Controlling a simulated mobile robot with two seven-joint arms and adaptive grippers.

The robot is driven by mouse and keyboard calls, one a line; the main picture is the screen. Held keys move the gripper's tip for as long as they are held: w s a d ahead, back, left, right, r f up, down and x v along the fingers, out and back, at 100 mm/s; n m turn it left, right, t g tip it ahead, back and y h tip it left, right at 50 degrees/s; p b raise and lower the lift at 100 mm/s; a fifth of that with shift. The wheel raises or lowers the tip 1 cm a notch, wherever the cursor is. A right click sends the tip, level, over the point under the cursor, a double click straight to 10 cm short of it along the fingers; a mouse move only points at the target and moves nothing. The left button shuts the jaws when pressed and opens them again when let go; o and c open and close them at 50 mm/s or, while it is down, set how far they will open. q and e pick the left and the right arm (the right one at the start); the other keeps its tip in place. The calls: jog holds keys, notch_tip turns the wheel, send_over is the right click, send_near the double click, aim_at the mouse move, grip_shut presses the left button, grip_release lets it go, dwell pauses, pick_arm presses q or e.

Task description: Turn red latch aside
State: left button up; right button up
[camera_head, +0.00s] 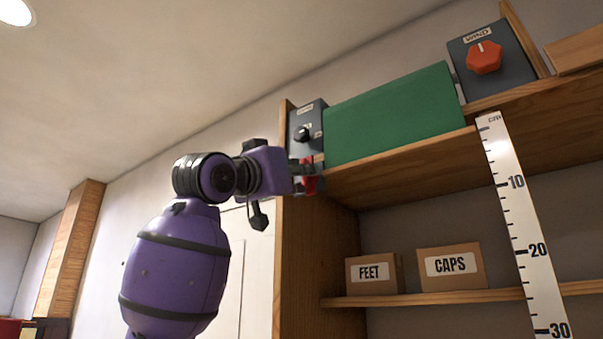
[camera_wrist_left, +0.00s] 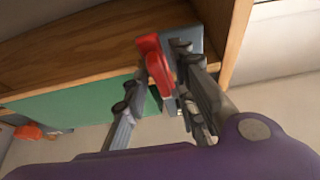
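The red latch (camera_wrist_left: 153,58) sits at the edge of the wooden shelf, beside a grey plate, in the left wrist view. In the head view only part of the red latch (camera_head: 311,184) shows, below a small grey box with a black knob (camera_head: 302,133). My left gripper (camera_head: 304,177) is at the latch. In the wrist view my left gripper (camera_wrist_left: 158,75) has its fingers spread, one on each side of the latch. A gap shows on the left side; whether the right finger touches is unclear. My right gripper is not in view.
A green panel (camera_head: 395,114) stands on the shelf right of the latch. A dark box with a red knob (camera_head: 484,57) is farther right. Boxes marked FEET (camera_head: 374,273) and CAPS (camera_head: 451,267) stand on the lower shelf. A white ruler (camera_head: 524,225) leans in front.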

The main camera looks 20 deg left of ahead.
pick_arm(q)
jog(key=shift+s+a, duration=0.1)
jog(key=v, duration=1.2)
